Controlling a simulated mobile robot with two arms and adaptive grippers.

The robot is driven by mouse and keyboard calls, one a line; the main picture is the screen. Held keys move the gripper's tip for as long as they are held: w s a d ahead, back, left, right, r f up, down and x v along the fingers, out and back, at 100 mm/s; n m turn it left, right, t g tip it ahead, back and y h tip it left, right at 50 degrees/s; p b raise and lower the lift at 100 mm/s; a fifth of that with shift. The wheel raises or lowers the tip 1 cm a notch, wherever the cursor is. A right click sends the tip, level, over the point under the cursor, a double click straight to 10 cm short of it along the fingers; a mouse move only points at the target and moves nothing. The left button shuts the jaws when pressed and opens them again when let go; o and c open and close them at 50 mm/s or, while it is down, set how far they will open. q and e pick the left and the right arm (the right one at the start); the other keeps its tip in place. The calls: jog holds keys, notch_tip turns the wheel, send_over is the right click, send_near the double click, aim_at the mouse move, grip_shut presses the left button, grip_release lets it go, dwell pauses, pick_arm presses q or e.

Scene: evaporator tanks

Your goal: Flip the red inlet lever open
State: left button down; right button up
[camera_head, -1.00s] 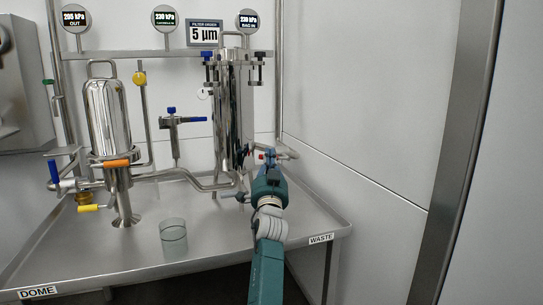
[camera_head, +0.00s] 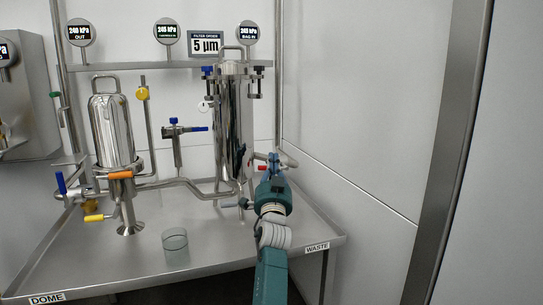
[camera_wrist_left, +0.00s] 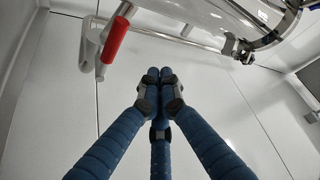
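The red inlet lever (camera_head: 262,168) is a small red handle on the pipe just right of the tall steel filter housing (camera_head: 233,125). In the left wrist view the red lever (camera_wrist_left: 115,40) is larger, a slanted red grip on a pale valve body at upper left. My left gripper (camera_head: 273,160) is just right of the lever in the head view. In the wrist view its blue fingers (camera_wrist_left: 158,74) are closed together with nothing between them. They appear below and right of the lever, apart from it in the picture. My right gripper is not in view.
The steel table (camera_head: 215,245) carries a domed vessel (camera_head: 112,130) with orange and yellow handles at left, and a glass beaker (camera_head: 175,240) near the front. A blue-handled valve (camera_head: 195,129) stands between the vessels. A wall (camera_head: 360,110) bounds the right side.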

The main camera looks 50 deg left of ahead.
pick_arm(q)
jog(key=s+d+f, duration=0.3)
jog(key=d+f, duration=0.1)
jog(key=d, duration=0.1)
jog(key=shift+d+f+p, duration=0.15)
jog(key=shift+p, duration=0.3)
